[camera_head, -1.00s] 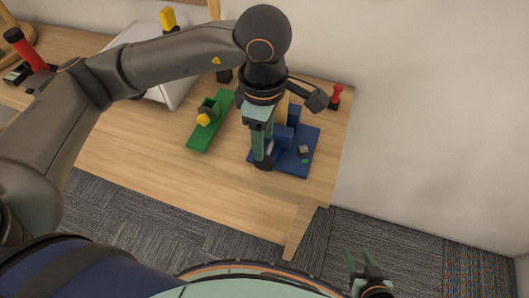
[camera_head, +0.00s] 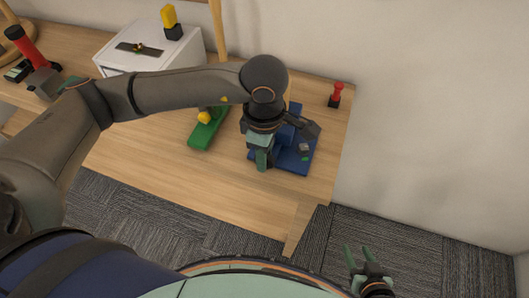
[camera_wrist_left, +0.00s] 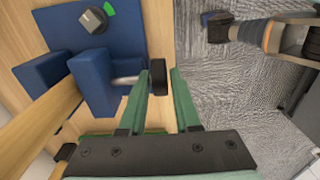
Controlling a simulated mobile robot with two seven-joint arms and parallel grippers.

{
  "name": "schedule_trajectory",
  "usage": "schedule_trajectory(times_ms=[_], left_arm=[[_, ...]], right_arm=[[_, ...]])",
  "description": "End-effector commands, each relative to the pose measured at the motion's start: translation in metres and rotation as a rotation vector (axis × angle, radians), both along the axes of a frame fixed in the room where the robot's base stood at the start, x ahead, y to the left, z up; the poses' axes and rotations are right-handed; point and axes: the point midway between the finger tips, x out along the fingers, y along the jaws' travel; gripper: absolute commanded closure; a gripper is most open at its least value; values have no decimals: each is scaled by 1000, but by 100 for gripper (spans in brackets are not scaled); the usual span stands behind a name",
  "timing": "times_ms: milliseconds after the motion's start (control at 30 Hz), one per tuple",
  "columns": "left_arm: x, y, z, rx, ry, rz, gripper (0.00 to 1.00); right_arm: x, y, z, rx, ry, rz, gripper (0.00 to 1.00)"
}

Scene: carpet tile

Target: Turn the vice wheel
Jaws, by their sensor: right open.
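The blue vice (camera_head: 300,160) stands near the right end of the wooden table, and its blue jaws (camera_wrist_left: 97,85) grip a wooden bar (camera_wrist_left: 40,125). In the left wrist view, a metal screw (camera_wrist_left: 125,80) leads from the jaw to the black vice wheel (camera_wrist_left: 158,80). My left gripper (camera_wrist_left: 160,74) has its two green fingers on either side of the wheel; whether both touch it I cannot tell. In the head view the left gripper (camera_head: 263,160) is at the vice's front left and hides the wheel. My right gripper (camera_head: 360,258) is open and empty, low beyond the table's front edge.
A green tool base (camera_head: 203,132) with a yellow knob lies left of the vice. A red-topped piece (camera_head: 336,95) stands at the back right. A white box (camera_head: 155,58) is at the back left. The table (camera_head: 140,155) is clear in front.

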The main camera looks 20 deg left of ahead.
Motion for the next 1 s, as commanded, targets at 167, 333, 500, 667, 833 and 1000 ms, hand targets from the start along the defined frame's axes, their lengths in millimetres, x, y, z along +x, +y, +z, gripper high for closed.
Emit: schedule_trajectory(times_ms=[167,333,500,667,833,1000], left_arm=[[0,0,0,0,0,0,90],[0,0,0,0,0,0,100],[0,0,0,0,0,0,100],[0,0,0,-3,-1,0,100],[0,2,-3,-32,0,2,100],[1,4,-6,-113,1,4,100]], right_arm=[[0,0,0,0,0,0,48],[0,0,0,0,0,0,48],[0,0,0,0,0,0,48],[0,0,-1,0,0,0,48],[0,0,-10,0,0,0,48],[0,0,-30,0,0,0,48]])
